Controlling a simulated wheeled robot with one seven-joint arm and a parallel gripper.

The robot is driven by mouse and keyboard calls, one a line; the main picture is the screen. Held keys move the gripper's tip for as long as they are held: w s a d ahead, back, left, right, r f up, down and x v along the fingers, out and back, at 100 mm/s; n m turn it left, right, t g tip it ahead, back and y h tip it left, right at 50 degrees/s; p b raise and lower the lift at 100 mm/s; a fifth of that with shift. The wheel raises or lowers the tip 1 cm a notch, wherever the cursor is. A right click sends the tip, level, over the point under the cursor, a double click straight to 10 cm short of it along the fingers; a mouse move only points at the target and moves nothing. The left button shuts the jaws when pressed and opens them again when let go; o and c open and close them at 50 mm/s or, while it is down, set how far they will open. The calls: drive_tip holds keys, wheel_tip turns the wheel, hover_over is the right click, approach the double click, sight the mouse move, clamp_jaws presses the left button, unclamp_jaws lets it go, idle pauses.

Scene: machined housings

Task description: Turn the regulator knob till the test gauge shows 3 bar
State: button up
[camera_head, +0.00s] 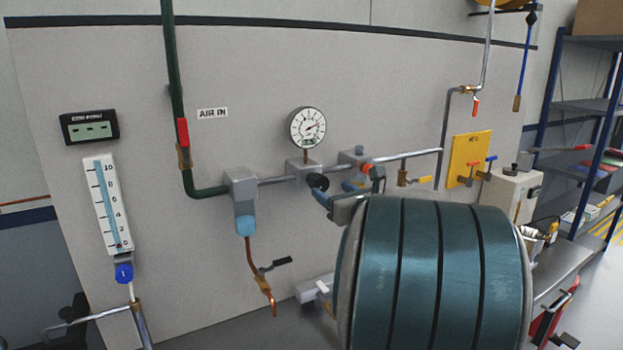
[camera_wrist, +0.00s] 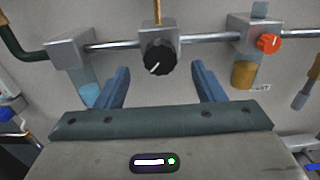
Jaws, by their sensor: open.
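The regulator knob (camera_wrist: 160,58) is black with a white pointer line, on the front of a grey block in the wrist view; the line points to the lower left. The knob also shows in the head view (camera_head: 318,182). The test gauge (camera_head: 307,127) is a round white dial above it with a dark needle pointing to the upper right; its figures are too small to read. My gripper (camera_wrist: 160,78) is open, with blue fingers on either side below the knob. No contact with the knob shows. In the head view my arm hides part of the gripper.
An orange-red knob (camera_wrist: 269,42) sits on the block to the right, above an amber bowl (camera_wrist: 243,74). A filter with a blue bowl (camera_head: 245,225) hangs on the left, with a copper drain pipe (camera_head: 265,280) below. A yellow plate (camera_head: 468,160) with small valves is further right.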

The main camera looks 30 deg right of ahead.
sight(322, 184)
drive_tip(key=w, duration=0.3)
drive_tip(key=w+p, duration=0.1)
drive_tip(key=w, duration=0.2)
drive_tip(key=shift+w+d, duration=0.2)
drive_tip(key=shift+w, duration=0.2)
drive_tip(key=c, duration=1)
